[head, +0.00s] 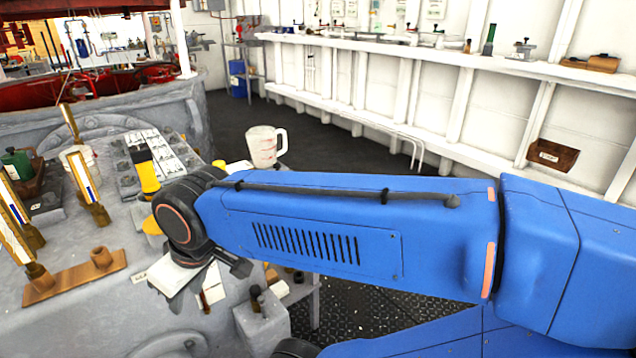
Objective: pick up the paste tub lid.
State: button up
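My blue arm crosses the view from the right, and its dark wrist hangs over the grey bench (70,325). My gripper (200,275) is below the wrist, partly hidden by it; I cannot tell whether its fingers are apart or hold anything. A flat orange-yellow round piece (152,226) shows at the left edge of the wrist, partly covered by it. It may be the paste tub lid, but I cannot be sure. A whitish tub (78,158) stands farther back on the left and may be the paste tub.
A yellow and black upright object (147,172) stands just behind the wrist. A clear measuring jug (263,146) stands beyond the arm. Brass-framed instruments (88,195) and a wooden stand (75,277) crowd the left. The dark floor behind is open.

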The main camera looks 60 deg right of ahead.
aim_at(277, 166)
jog(key=z, duration=1.55)
